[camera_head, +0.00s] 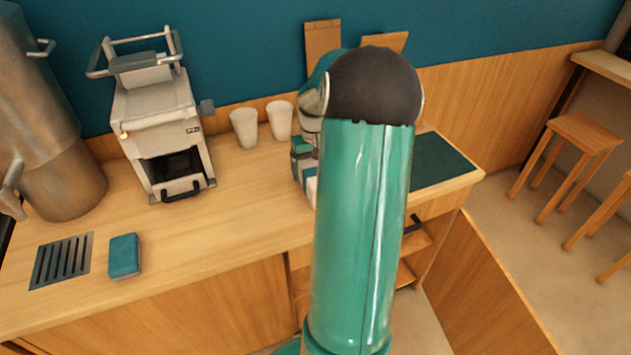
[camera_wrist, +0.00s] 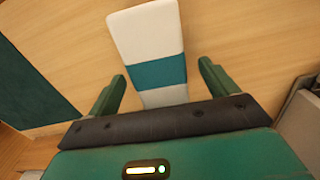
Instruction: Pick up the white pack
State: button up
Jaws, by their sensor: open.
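The white pack (camera_wrist: 144,32) has a teal band across it and lies on the wooden counter in the wrist view. My gripper (camera_wrist: 156,82) is open, with one green finger on each side of the pack's near part. I see gaps between the fingers and the pack, and cannot tell how high the fingers are above the counter. The near end of the pack is hidden behind the gripper body. In the head view my arm hides most of the pack; a small white piece (camera_head: 311,190) below the gripper may be part of it.
Two white cups (camera_head: 244,127) stand on the counter (camera_head: 240,210) near the wall, left of my arm. A machine (camera_head: 160,125) and a large metal urn (camera_head: 45,120) stand farther left. A teal sponge (camera_head: 124,256) lies by a drain grate (camera_head: 62,261). A dark green mat (camera_head: 440,160) is at right.

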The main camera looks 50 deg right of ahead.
jog(key=f, duration=0.5)
jog(key=shift+s+a, duration=0.1)
jog(key=shift+s, duration=0.15)
jog(key=shift+r, duration=0.1)
jog(key=c, duration=1.2)
